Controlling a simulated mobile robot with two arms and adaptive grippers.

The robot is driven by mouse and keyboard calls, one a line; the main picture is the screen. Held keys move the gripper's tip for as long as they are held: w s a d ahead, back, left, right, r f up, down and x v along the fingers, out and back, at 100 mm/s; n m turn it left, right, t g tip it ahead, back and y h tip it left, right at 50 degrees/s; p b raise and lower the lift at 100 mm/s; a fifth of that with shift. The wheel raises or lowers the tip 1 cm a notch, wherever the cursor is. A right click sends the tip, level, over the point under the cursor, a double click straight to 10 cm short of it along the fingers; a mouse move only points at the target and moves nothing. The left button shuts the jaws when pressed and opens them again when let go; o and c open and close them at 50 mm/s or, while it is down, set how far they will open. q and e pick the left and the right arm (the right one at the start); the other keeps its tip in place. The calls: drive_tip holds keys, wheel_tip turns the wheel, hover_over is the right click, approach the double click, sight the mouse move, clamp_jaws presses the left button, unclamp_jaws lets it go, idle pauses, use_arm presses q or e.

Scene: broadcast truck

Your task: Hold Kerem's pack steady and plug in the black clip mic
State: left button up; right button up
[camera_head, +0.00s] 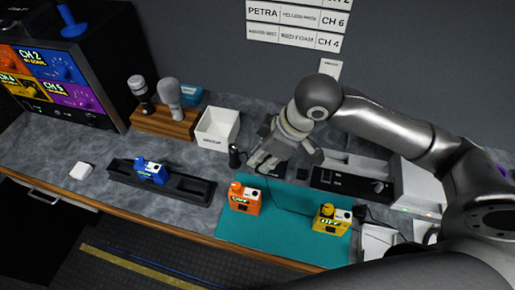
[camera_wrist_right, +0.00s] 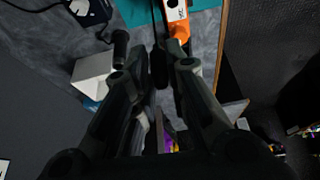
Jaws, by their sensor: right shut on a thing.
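An orange pack (camera_head: 244,198) and a yellow pack (camera_head: 331,219) stand on the teal mat (camera_head: 265,228). A blue pack (camera_head: 151,172) sits in a black tray (camera_head: 187,184) to the left. I cannot read which one is Kerem's. My right gripper (camera_head: 262,160) is above the mat's back edge, behind the orange pack and apart from it. In the right wrist view it is shut on a small dark thing (camera_wrist_right: 159,68), apparently the black clip mic, with a thin cable. The orange pack (camera_wrist_right: 177,18) shows beyond the fingertips there. My left gripper is out of view.
A white bin (camera_head: 218,128) and an upright black object (camera_head: 234,157) stand left of my right gripper. A wooden stand (camera_head: 166,122) holds two microphones. Black equipment (camera_head: 350,184) is behind the yellow pack. The mat's front is clear.

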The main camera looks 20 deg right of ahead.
use_arm(q)
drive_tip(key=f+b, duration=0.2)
drive_tip(key=b, duration=0.1)
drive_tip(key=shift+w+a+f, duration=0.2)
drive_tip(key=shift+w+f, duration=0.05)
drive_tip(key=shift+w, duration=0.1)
use_arm(e)
drive_tip(key=s+a+f+n, duration=0.1)
drive_tip(key=f+n+g, duration=0.1)
drive_tip(key=n, duration=0.1)
drive_tip(key=shift+s+a+f+n+y, duration=0.15)
drive_tip(key=shift+s+a+n+y, duration=0.15)
drive_tip(key=shift+s+a, duration=0.1)
